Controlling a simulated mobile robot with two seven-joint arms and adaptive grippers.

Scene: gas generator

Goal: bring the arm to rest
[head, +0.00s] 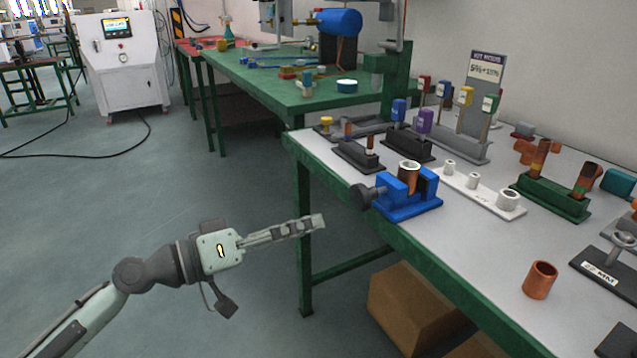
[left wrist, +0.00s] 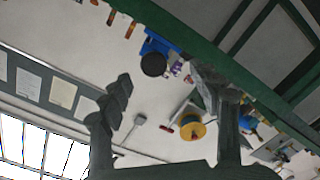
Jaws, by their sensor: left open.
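My left gripper (head: 318,222) is in the head view, reaching in from the lower left over open floor, in front of the green-edged workbench (head: 352,202). It holds nothing. In the left wrist view its two fingers (left wrist: 165,95) stand well apart with nothing between them close by. The bench edge and a blue vise (left wrist: 158,45) show beyond the fingers there. My right gripper is not in either view.
On the bench stand the blue vise (head: 408,208) holding a copper piece, a white holder (head: 478,192), a green rack (head: 550,198) and a loose copper ring (head: 539,280). A cardboard box (head: 412,308) sits below.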

